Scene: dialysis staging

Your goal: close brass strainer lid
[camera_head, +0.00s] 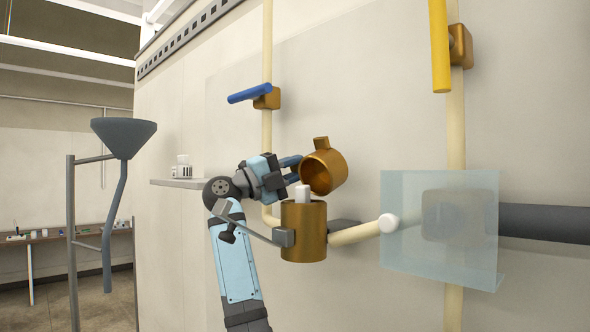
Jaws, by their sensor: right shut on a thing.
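The brass strainer lid (336,169) is a short hollow cup with a small knob on top. It is tilted open above the brass strainer body (305,240), its hollow facing down and to the left. A white block-like piece (303,194) sticks up out of the body's open top. My right gripper (292,169), with blue fingers, comes from the left and is shut on the lid's left edge; the exact contact is hard to see. My left gripper is not in view.
A clear panel (440,200) stands right of the strainer, in front of a dark pipe (550,222). Blue (249,93) and yellow (439,45) valve handles are above. A grey funnel (123,135) on a stand is at the left, near a small wall shelf (190,183).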

